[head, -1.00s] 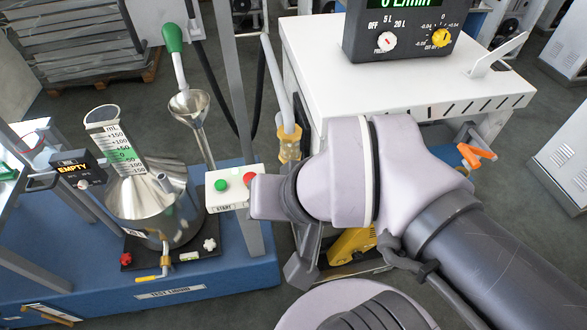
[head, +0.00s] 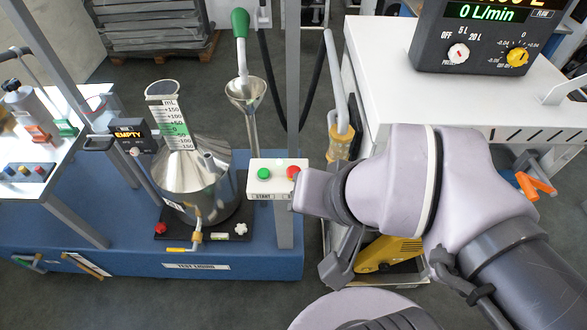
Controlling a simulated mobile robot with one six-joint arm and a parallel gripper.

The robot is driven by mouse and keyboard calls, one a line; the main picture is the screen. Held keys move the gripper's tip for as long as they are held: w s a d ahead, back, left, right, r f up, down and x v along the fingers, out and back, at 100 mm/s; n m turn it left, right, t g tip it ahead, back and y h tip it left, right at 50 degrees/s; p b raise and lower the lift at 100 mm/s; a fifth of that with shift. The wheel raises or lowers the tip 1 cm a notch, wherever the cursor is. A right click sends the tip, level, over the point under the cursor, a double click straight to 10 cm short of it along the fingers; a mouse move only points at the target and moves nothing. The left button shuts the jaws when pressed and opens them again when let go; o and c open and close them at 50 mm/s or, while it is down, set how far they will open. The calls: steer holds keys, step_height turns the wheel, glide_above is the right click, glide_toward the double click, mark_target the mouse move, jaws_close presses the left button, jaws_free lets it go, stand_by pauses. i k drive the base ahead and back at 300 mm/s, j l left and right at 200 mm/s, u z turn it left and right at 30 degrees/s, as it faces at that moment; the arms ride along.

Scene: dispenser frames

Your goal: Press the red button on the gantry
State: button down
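The red button (head: 294,172) sits at the right end of a small white control box (head: 262,187) on the grey gantry post. A green button (head: 263,173) is to its left, with START printed below. In the head view, the grey end of my arm with my gripper (head: 313,192) is at the box's right end. It overlaps the box's lower right corner and the label under the red button. I cannot tell whether it touches the button. The fingers are not clearly visible, so their opening cannot be read.
A metal funnel vessel (head: 190,175) with an EMPTY display (head: 128,136) stands left on the blue base (head: 270,262). A green-handled funnel (head: 243,92) is behind. A white cart (head: 400,92) with a meter reading 0 L/min (head: 480,35) is right. A yellow case (head: 385,254) is below my arm.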

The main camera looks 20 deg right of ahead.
mark_target(292, 170)
steer(key=j+z, duration=0.75)
steer(key=j, duration=0.2)
steer(key=j+z, duration=0.35)
steer(key=k+j, duration=0.05)
steer(key=j, duration=0.05)
